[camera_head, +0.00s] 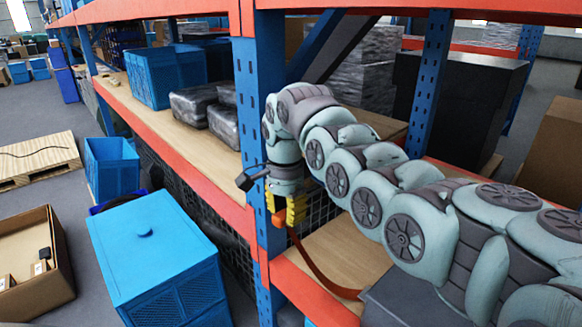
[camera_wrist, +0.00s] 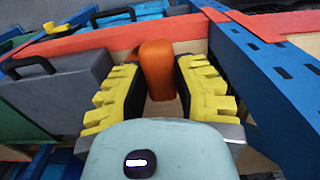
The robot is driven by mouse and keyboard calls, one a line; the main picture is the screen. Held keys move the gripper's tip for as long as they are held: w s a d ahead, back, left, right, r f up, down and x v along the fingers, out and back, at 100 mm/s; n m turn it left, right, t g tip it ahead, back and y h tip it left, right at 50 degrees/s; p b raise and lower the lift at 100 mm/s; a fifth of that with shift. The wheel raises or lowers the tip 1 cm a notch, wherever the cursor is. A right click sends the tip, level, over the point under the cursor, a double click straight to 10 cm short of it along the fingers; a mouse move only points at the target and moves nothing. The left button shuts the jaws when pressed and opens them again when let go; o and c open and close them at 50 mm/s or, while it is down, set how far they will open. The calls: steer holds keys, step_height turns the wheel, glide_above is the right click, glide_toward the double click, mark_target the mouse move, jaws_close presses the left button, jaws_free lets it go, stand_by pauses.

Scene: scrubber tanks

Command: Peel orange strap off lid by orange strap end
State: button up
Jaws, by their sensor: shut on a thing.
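My gripper (camera_head: 288,210), with yellow ridged fingers, is beside the blue rack post, above the wooden shelf. It is shut on the orange strap end (camera_wrist: 157,66), which sits between the two fingers in the wrist view. A little of this end shows beside the fingers in the head view (camera_head: 278,219). The orange strap (camera_head: 312,265) hangs from the gripper in a curve, down and right towards a dark grey box top (camera_head: 405,300), which looks like the lid. My arm hides much of this box. I cannot tell how much strap still touches the lid.
The blue rack post (camera_head: 262,130) and orange shelf beam (camera_head: 310,295) are close to my gripper. A grey case with a black handle (camera_wrist: 60,95) is at left in the wrist view. A large blue crate (camera_head: 155,245) stands on the floor at left.

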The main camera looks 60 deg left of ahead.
steer(key=shift+a, duration=0.25)
steer(key=s+b, duration=0.1)
steer(key=s+f+b, duration=0.1)
steer(key=s, duration=0.1)
steer(key=s+a+b, duration=0.1)
steer(key=shift+s+f, duration=0.2)
steer(key=shift+s, duration=0.1)
stand_by(0.5)
steer(key=shift+s+d, duration=0.1)
steer(key=s, duration=0.2)
steer(key=shift+s+d, duration=0.3)
steer(key=shift+d, duration=0.1)
steer(key=shift+w, duration=0.1)
stand_by(0.3)
